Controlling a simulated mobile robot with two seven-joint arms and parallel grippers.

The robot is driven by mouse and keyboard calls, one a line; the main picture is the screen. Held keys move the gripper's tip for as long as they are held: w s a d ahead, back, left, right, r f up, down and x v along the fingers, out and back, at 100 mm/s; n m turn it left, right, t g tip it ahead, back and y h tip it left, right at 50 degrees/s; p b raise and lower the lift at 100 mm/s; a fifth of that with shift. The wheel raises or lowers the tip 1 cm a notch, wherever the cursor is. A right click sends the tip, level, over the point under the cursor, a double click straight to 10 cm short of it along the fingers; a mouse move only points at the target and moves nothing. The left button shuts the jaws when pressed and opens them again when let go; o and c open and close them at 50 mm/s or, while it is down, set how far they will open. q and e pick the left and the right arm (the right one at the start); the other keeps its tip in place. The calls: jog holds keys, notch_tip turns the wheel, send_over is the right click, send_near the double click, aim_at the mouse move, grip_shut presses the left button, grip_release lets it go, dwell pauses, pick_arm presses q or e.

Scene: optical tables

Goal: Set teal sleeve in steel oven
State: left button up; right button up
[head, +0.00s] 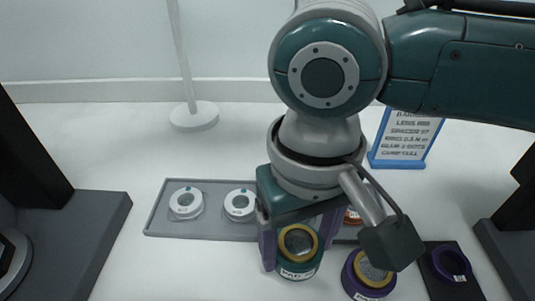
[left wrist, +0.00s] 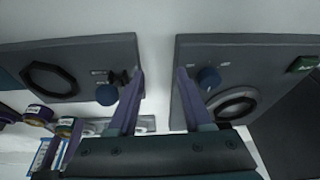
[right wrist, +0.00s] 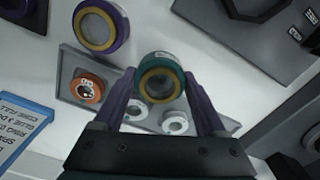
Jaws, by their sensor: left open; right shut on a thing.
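My right gripper (head: 298,235) is shut on the teal sleeve (head: 297,268), which has a gold ring at its top and a pale label. In the right wrist view the teal sleeve (right wrist: 158,62) sits between the two fingers of the gripper (right wrist: 160,88). Whether it touches the table is unclear. A grey unit with a steel ring opening, likely the steel oven (left wrist: 232,107), shows in the left wrist view; its edge is at the left of the head view (head: 12,262). My left gripper (left wrist: 160,85) is open and empty, facing the gap between two grey units.
A purple sleeve (head: 352,284) stands right of the teal one. A grey tray (head: 213,229) holds white round parts and an orange one. A dark pad (head: 435,285) bears a purple ring. A second unit (left wrist: 95,55) has a black hexagonal opening. A blue-framed sign (head: 405,163) stands behind.

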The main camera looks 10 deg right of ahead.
jog(key=shift+f, duration=1.2)
jog(key=shift+f, duration=0.1)
jog(key=o, duration=1.5)
